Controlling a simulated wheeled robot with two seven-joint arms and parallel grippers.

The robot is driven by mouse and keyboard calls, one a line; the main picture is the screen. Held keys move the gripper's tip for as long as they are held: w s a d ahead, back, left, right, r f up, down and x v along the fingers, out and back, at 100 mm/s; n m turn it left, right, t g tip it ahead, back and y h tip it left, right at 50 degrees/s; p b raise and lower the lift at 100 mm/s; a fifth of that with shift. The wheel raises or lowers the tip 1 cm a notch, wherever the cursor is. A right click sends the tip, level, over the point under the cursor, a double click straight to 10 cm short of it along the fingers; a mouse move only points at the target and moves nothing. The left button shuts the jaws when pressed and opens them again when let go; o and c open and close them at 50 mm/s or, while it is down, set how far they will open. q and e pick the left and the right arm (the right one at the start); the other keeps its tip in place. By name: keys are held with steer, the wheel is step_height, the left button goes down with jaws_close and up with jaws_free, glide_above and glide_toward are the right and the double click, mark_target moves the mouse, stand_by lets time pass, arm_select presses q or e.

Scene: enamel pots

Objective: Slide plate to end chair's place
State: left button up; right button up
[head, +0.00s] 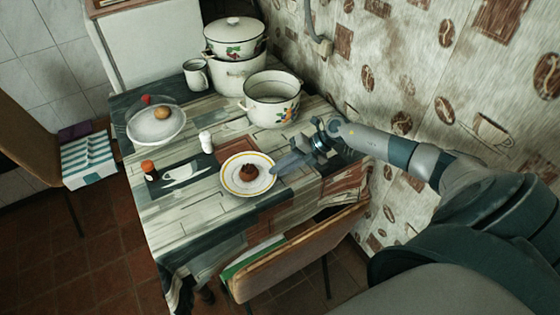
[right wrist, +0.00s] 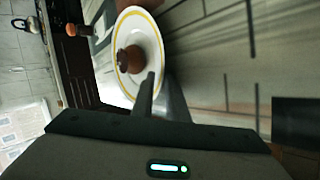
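A white plate (head: 234,187) with a yellow ring lies on the table near its front edge, with a small brown food item (head: 248,172) on it. Both also show in the right wrist view, the plate (right wrist: 152,40) and the brown item (right wrist: 130,60). My right gripper (head: 280,163) is low at the plate's right side. Its fingertips reach the plate's rim in both views; whether they press or hold it I cannot tell. The finger gap is unclear. One chair (head: 295,252) stands at the table's front edge, another (head: 30,125) at the left. My left gripper is not in view.
Left of the plate are a white shaker (head: 206,141), a brown-topped shaker (head: 149,170) and a glass cover (head: 157,126). Behind are an open enamel pot (head: 272,112), stacked pots (head: 236,72) and a mug (head: 196,76). The patterned wall is close on the right.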

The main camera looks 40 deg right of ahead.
steer(key=shift+o, duration=0.7)
steer(key=shift+s+d, duration=0.1)
steer(key=shift+s+d+r, duration=0.2)
steer(key=shift+d+r, duration=0.05)
steer(key=shift+d, duration=0.2)
steer(key=b+v, duration=0.2)
steer(key=v, duration=0.6)
steer(key=shift+r+b, duration=0.2)
steer(key=shift+b, duration=0.15)
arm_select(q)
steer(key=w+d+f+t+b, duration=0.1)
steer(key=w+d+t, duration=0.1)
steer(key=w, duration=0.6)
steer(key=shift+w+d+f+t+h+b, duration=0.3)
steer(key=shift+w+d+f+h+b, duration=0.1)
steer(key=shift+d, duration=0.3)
arm_select(e)
steer(key=v, duration=0.8)
steer(key=shift+a+r, duration=0.2)
steer(key=shift+a, duration=0.05)
steer(key=shift+w, duration=0.15)
